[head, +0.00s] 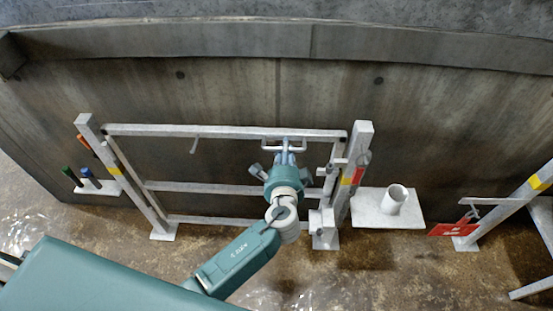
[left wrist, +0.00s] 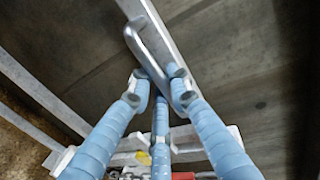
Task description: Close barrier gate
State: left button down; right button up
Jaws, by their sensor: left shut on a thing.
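The barrier gate (head: 215,188) is a light metal frame with several horizontal rails. In the head view it spans from the left post (head: 130,180) almost to the right post (head: 352,170), in front of the concrete wall. I cannot tell whether its latch is engaged. A U-shaped handle (head: 268,150) sits on the top rail near its right end. My left gripper (head: 288,147) is shut on this handle. In the left wrist view its blue-wrapped fingers (left wrist: 160,82) close around the lower end of the silver handle (left wrist: 143,45). My right gripper does not show.
A white shelf with a cup (head: 394,200) stands right of the right post. A red sign (head: 453,229) and another yellow-banded post (head: 510,205) are further right. Coloured-handled tools (head: 88,176) sit in a rack at the left. Wet brown floor lies in front.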

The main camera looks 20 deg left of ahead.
pick_arm(q)
jog(key=shift+w+a+r, duration=0.2)
jog(key=shift+w+r, duration=0.05)
jog(key=shift+w, duration=0.05)
jog(key=c, duration=1.7)
grip_release()
jog(key=shift+w, duration=0.1)
jog(key=shift+s+d+f, duration=0.1)
jog(key=shift+s+d, duration=0.1)
jog(key=shift+s, duration=0.15)
jog(key=v, duration=1.1)
jog(key=shift+s, duration=0.15)
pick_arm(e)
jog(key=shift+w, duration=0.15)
